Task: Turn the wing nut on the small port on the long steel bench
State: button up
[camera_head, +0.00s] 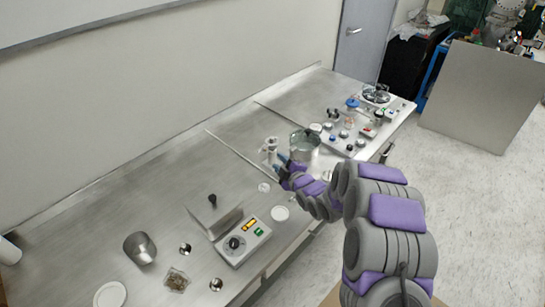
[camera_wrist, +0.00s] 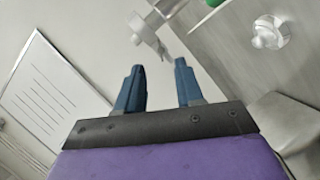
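The small metal port (camera_head: 268,148) with its wing nut stands on the long steel bench (camera_head: 150,175), left of a steel pot. In the wrist view a pale grey fitting with wing-like parts, apparently the port (camera_wrist: 148,34), lies just beyond the fingertips. My gripper (camera_head: 282,161) is right beside the port in the head view. In the wrist view my gripper (camera_wrist: 160,66) has its two blue fingers spread, with nothing between them. I cannot tell whether a finger touches the port.
The steel pot (camera_head: 304,143) stands close to the right of my gripper. A control box (camera_head: 243,241), a metal cup (camera_head: 139,247) and small dishes lie nearer on the bench. A panel with several knobs (camera_head: 350,135) is farther right. The bench behind the port is clear.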

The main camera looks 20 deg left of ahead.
aim_at(269, 152)
jog(key=x, duration=0.5)
jog(key=shift+a+f+b, duration=0.2)
jog(key=shift+a+b, duration=0.15)
jog(key=shift+a, duration=0.05)
jog(key=shift+w+a, duration=0.25)
jog(key=shift+w, duration=0.15)
jog(key=shift+d, duration=0.1)
grip_shut()
